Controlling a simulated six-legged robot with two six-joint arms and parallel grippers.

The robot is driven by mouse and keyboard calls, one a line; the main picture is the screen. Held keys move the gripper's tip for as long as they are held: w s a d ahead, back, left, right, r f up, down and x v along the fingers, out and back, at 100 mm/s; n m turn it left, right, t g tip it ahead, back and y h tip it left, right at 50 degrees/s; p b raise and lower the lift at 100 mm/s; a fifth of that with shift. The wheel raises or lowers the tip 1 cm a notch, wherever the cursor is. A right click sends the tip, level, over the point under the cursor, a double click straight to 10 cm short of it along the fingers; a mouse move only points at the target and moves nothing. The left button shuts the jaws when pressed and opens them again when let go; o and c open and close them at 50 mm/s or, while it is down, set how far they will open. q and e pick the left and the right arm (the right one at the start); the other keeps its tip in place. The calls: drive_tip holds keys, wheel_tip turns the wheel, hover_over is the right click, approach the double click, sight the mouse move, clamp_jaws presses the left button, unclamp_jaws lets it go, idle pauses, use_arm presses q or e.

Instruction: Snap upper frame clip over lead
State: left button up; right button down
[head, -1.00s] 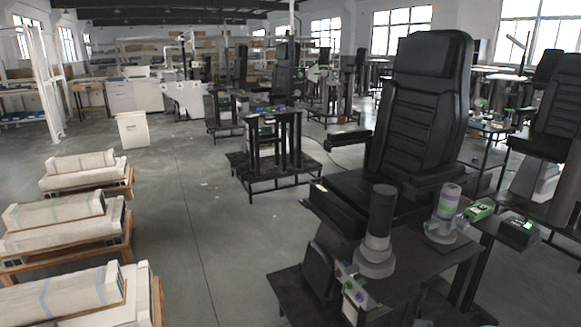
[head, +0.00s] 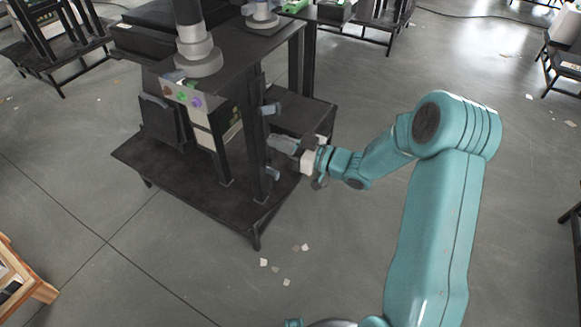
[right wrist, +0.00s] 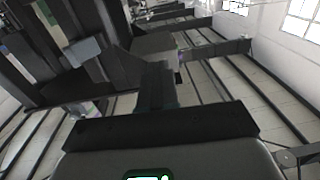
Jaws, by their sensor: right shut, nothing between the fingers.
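A dark frame post (head: 250,130) stands under the black table of the workstation. A small grey upper clip (head: 270,108) sticks out from its right side, and a similar lower clip (head: 272,173) sits further down. My right gripper (head: 272,142) is shut and empty, its tip close beside the post between the two clips; I cannot tell whether it touches. In the right wrist view its dark fingers (right wrist: 157,82) point ahead, and a grey clip-like block (right wrist: 84,52) shows up and left of them. I cannot make out the lead. My left gripper is not in view.
A control panel with coloured buttons (head: 182,97) and a grey-based dark cylinder (head: 198,55) are on the workstation. Its low base plate (head: 190,185) juts out in front. White scraps (head: 285,268) lie on the floor. A wooden pallet (head: 30,285) stands lower left. Open floor surrounds the station.

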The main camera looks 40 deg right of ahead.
use_arm(q)
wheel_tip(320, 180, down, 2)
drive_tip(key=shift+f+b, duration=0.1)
drive_tip(key=shift+b, duration=0.35)
use_arm(e)
drive_tip(key=w+d+f+h, duration=0.1)
drive_tip(key=w, duration=0.7)
drive_tip(key=shift+w+f+m, duration=0.25)
drive_tip(key=shift+f+m, duration=0.15)
drive_tip(key=shift+s, duration=0.1)
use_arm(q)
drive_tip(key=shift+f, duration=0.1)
use_arm(e)
drive_tip(key=shift+v, duration=2.2)
drive_tip(key=shift+d, duration=0.1)
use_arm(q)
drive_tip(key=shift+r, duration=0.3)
use_arm(e)
drive_tip(key=w+d, duration=0.3)
drive_tip(key=d, duration=0.4)
drive_tip(key=shift+d, duration=0.35)
drive_tip(key=shift+w, duration=0.2)
